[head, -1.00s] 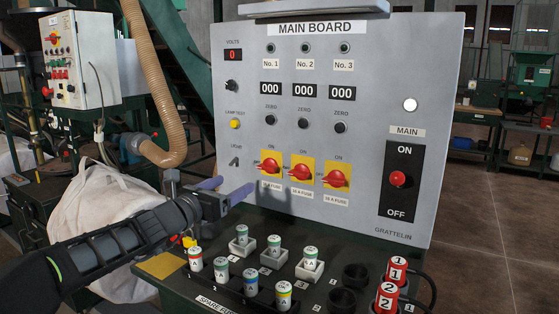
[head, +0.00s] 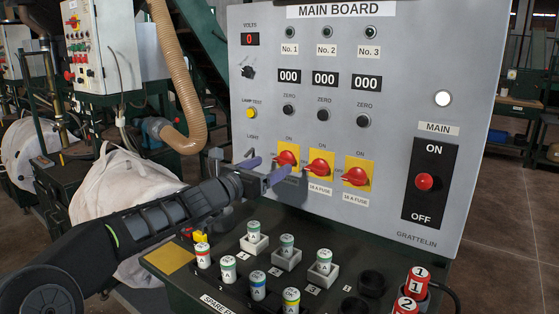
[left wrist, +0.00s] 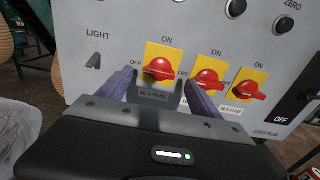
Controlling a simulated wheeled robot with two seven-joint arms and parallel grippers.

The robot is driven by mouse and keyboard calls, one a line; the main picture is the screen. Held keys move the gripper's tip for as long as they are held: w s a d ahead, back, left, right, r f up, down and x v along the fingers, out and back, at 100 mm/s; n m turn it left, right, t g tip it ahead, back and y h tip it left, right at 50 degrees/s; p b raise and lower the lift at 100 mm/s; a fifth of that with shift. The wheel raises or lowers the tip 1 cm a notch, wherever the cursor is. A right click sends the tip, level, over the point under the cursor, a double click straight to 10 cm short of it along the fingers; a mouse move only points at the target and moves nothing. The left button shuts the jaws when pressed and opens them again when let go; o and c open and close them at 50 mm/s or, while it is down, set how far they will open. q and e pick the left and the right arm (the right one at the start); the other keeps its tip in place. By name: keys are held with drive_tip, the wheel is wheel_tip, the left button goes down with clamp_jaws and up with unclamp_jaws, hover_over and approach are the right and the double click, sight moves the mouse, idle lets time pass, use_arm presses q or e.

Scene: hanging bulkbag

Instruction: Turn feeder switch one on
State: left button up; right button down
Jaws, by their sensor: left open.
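Feeder switch one is the leftmost red rotary knob (head: 287,158) on a yellow plate, under the No. 1 column of the grey main board (head: 400,60). It also shows in the left wrist view (left wrist: 160,68), with its handle lying roughly sideways. My left gripper (head: 264,168) is open, its two purple fingers pointing at the board. In the left wrist view the fingers (left wrist: 160,85) stand apart on either side of the first knob, low on its plate. I cannot tell whether they touch it. My right gripper is not in view.
The second knob (head: 319,167) and third knob (head: 355,177) sit close to the right. Several fuses stand on the bench below, such as a red-banded one (head: 203,255). A main switch (head: 424,182) is at the right. A white bag (head: 125,195) hangs at the left.

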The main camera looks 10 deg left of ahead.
sight(281, 161)
use_arm(q)
drive_tip(key=p+x, duration=0.1)
drive_tip(key=x, duration=0.4)
drive_tip(key=shift+c, duration=0.2)
drive_tip(key=c, duration=1.3)
